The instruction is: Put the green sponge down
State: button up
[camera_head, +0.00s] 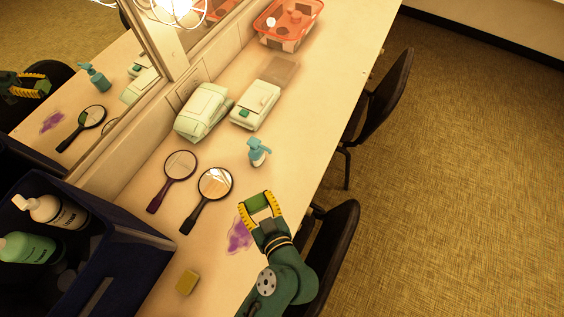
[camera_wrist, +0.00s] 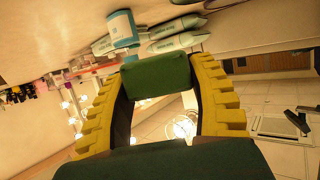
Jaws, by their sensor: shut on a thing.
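The green sponge (camera_head: 258,202) is held between the yellow fingers of my gripper (camera_head: 262,208), over the counter (camera_head: 215,250). In the wrist view the sponge (camera_wrist: 158,75) fills the gap between the fingertips, and both fingers press on its sides. A purple stain (camera_head: 239,236) lies on the counter just left of my gripper and partly behind it. I cannot tell how high the sponge is above the counter.
A yellow sponge (camera_head: 187,282), two hand mirrors (camera_head: 214,184) and a blue pump bottle (camera_head: 258,153) stand or lie nearby. Wipe packs (camera_head: 203,111) are farther back. A dark blue crate (camera_head: 137,240) with bottles is at left. Chairs (camera_head: 335,245) line the counter's right edge.

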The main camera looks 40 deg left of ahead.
jog(key=s+a+f+n+g+b, duration=0.1)
jog(key=s, duration=0.1)
jog(key=s+a+f+n+g+y, duration=0.1)
jog(key=s+a+f, duration=0.1)
jog(key=shift+f+g+b, duration=0.25)
jog(key=shift+g+b, duration=0.05)
jog(key=shift+b, duration=0.1)
jog(key=shift+a+r+n+g, duration=0.1)
jog(key=shift+a+n+g, duration=0.2)
send_near(263, 156)
jog(key=a, duration=0.3)
jog(key=a+r, duration=0.1)
jog(key=a, duration=0.1)
jog(key=shift+w+a, duration=0.3)
jog(key=shift+a, duration=0.05)
jog(key=shift+w+f, duration=0.1)
jog(key=shift+f, duration=1.65)
jog(key=shift+f, duration=0.1)
